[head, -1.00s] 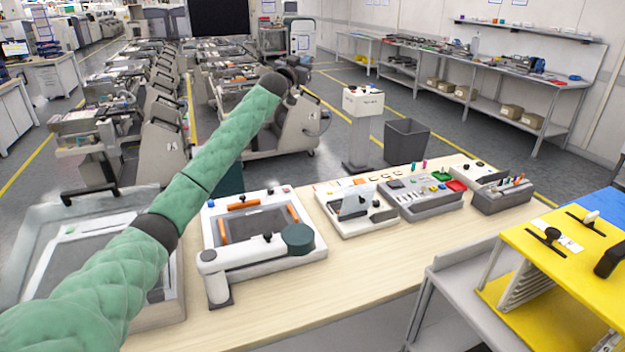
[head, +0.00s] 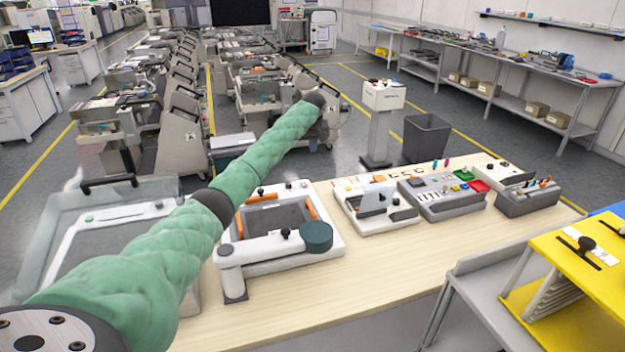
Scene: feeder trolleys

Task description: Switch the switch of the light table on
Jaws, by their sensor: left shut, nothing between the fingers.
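A pale framed unit under a clear raised cover (head: 62,222) stands at the left end of the wooden bench; it may be the light table, but I cannot tell for sure. A small green spot (head: 88,218) shows on its frame; I cannot make out a switch. My left arm crosses in front of its right side and hides part of it. My left gripper (head: 323,103) is at the far end of that arm, small and dark, shut and empty, in the air beyond the bench and apart from the units. My right gripper is out of view.
A white unit with orange grips (head: 262,262) stands right of my arm. Several smaller devices (head: 445,203) line the bench's far right. The bench front (head: 370,270) is clear. A yellow trolley (head: 555,270) stands at right, a grey bin (head: 425,138) and a pedestal (head: 380,125) behind.

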